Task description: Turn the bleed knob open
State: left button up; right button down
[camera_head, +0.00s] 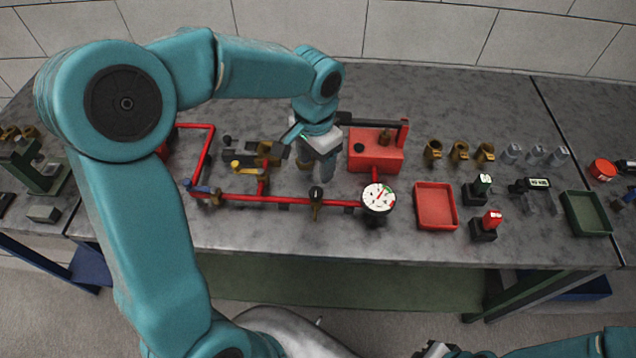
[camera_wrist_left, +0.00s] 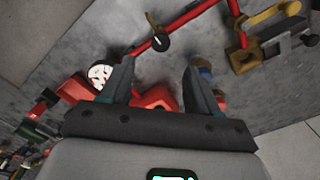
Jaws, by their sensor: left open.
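A small black round knob with a pale pointer mark, which looks like the bleed knob (camera_head: 316,192), sits on a brass fitting on the front red pipe. It also shows in the left wrist view (camera_wrist_left: 160,42), beyond the fingertips. My left gripper (camera_head: 325,168) points down just behind the knob in the head view, apart from it. In the wrist view the fingers (camera_wrist_left: 160,75) are spread with nothing gripped. A brass and blue fitting (camera_wrist_left: 204,67) is partly hidden by the right-hand finger. My right gripper (camera_head: 440,350) is only partly seen at the bottom edge.
A white gauge (camera_head: 377,197) stands right of the knob. A red pump box (camera_head: 375,155) is behind it. Yellow-handled (camera_head: 248,166) and blue-handled (camera_head: 203,190) valves are left. A red tray (camera_head: 436,206) and loose fittings lie right. The table's front strip is clear.

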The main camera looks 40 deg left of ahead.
aim_at(316, 191)
pick_arm(q)
notch_tip(316, 191, down, 10)
jog(key=shift+r+p, duration=0.25)
jog(key=shift+p, duration=0.05)
jog(key=shift+w+a+f, duration=0.1)
jog(key=shift+w+f, duration=0.1)
jog(key=shift+f, duration=0.1)
jog(key=shift+s+r, duration=0.1)
jog(key=shift+s, duration=0.05)
jog(key=c, duration=1)
